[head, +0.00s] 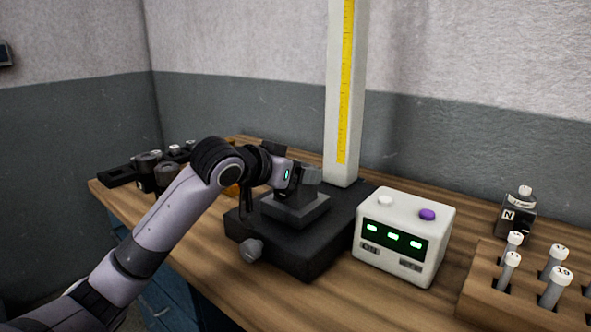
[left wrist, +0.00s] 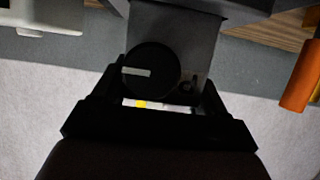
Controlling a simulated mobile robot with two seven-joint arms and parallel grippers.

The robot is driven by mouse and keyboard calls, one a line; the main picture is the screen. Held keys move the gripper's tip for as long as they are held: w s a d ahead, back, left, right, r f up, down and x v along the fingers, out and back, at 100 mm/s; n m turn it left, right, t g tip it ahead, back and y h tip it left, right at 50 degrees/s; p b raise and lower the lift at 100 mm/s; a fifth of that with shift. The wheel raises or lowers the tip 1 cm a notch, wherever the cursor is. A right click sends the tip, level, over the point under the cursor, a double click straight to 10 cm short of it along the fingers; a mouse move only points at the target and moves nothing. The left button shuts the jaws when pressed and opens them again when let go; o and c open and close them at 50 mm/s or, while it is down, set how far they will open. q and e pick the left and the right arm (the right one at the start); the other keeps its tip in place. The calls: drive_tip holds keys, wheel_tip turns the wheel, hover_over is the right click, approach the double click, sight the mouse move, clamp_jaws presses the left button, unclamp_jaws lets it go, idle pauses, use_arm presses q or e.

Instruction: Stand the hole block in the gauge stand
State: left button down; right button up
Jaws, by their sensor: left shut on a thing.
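My left gripper (head: 300,173) is shut on the hole block, a small grey block (head: 311,175), at the top of a dark grey stepped seat (head: 296,208). The seat is on the black base (head: 318,240) of the gauge stand, below its white column (head: 340,120) with a yellow scale. In the left wrist view the block (left wrist: 200,45) sits between the fingers (left wrist: 163,88), with a large dark round hole and a smaller mark beside it. Its far end meets a dark edge, and I cannot tell whether it rests there. My right gripper is not in view.
A white box (head: 400,245) with green lights stands right of the base. A dark block marked N (head: 516,216) and a wooden rack (head: 480,290) of pins are at right. Dark parts (head: 150,165) lie at left. An orange cylinder (left wrist: 302,75) is near the gripper.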

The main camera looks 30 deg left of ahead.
use_arm(q)
drive_tip(key=shift+f, duration=0.3)
idle(0.6)
unclamp_jaws()
drive_tip(key=shift+f, duration=0.45)
drive_tip(key=v, duration=0.7)
drive_tip(key=shift+s+r+b, duration=0.2)
drive_tip(key=shift+r+b, duration=0.1)
drive_tip(key=shift+r, duration=0.05)
drive_tip(key=shift+d, duration=0.1)
